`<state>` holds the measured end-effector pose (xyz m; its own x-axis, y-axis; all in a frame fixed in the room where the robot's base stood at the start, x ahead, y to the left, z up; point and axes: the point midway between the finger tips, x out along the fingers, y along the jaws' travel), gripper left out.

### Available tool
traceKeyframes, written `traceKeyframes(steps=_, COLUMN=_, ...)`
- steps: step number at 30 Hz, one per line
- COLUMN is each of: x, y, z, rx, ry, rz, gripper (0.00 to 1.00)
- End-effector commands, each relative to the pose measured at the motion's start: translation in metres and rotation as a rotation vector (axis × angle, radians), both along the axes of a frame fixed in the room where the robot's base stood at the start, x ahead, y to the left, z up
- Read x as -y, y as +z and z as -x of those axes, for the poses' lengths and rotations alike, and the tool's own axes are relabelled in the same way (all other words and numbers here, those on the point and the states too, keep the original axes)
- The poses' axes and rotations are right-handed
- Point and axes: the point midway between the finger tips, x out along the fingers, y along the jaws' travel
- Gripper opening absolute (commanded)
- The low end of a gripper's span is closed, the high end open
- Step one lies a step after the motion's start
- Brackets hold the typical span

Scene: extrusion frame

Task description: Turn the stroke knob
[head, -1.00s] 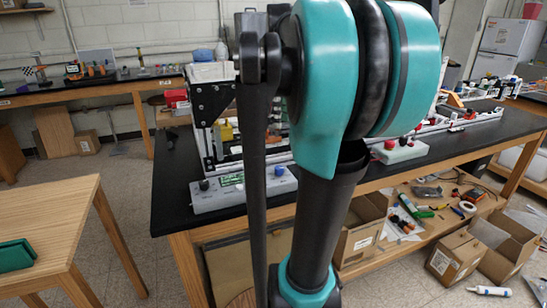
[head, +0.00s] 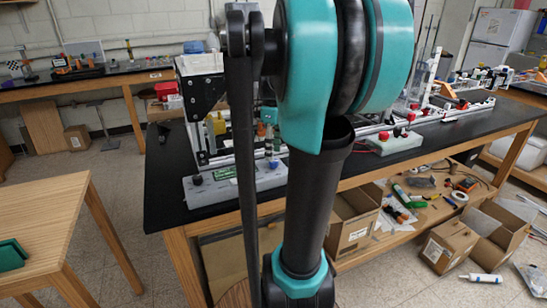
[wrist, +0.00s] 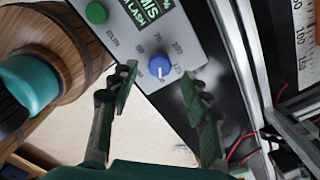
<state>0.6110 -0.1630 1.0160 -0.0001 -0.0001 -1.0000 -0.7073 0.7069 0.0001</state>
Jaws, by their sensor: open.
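The blue knob (wrist: 160,66) with a white pointer mark stands on a grey control panel (wrist: 187,30) in the wrist view, with a printed scale around it. A green-lit display (wrist: 152,14) and a green button (wrist: 96,13) are on the same panel. My gripper (wrist: 159,80) is open, with one finger left of the knob and one right; neither visibly touches it. I cannot tell the depth gap. In the head view, a grey control box (head: 205,190) with a green display sits on the black bench's near-left end. My gripper is not visible there.
The black bench (head: 162,200) carries a metal extrusion frame (head: 203,140) behind the box and another grey box (head: 395,143) with red buttons. A wooden table (head: 50,205) stands at left. Boxes and tools fill the lower shelf. In the wrist view, a metal rail (wrist: 236,62) runs right of the panel.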

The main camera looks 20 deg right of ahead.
Motion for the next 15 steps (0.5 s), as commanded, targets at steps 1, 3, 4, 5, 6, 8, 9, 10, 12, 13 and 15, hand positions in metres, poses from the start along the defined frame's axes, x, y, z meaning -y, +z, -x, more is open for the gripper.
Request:
traceKeyframes(steps=1, x=0.000, y=-0.008, z=0.000, rx=0.000, ry=0.000, rz=0.000, gripper=0.47)
traceKeyframes(steps=3, x=0.000, y=-0.016, z=0.000, rx=0.000, ry=0.000, rz=0.000, gripper=0.47)
traceKeyframes(steps=4, x=0.000, y=-0.019, z=0.000, rx=0.000, ry=0.000, rz=0.000, gripper=0.47)
traceKeyframes(steps=5, x=0.000, y=-0.022, z=0.000, rx=0.000, ry=0.000, rz=0.000, gripper=0.47)
traceKeyframes(steps=6, x=0.000, y=-0.025, z=0.000, rx=0.000, ry=0.000, rz=0.000, gripper=0.47)
traceKeyframes(steps=8, x=0.000, y=-0.028, z=0.000, rx=0.000, ry=0.000, rz=0.000, gripper=0.47)
traceKeyframes(steps=9, x=0.000, y=-0.029, z=0.000, rx=0.000, ry=0.000, rz=0.000, gripper=0.47)
traceKeyframes(steps=10, x=0.000, y=-0.030, z=0.000, rx=0.000, ry=0.000, rz=0.000, gripper=0.47)
traceKeyframes(steps=12, x=0.000, y=-0.031, z=0.000, rx=0.000, ry=0.000, rz=0.000, gripper=0.47)
traceKeyframes(steps=13, x=0.000, y=-0.031, z=0.000, rx=0.000, ry=0.000, rz=0.000, gripper=0.47)
traceKeyframes(steps=15, x=0.000, y=-0.031, z=0.000, rx=0.000, ry=0.000, rz=0.000, gripper=0.47)
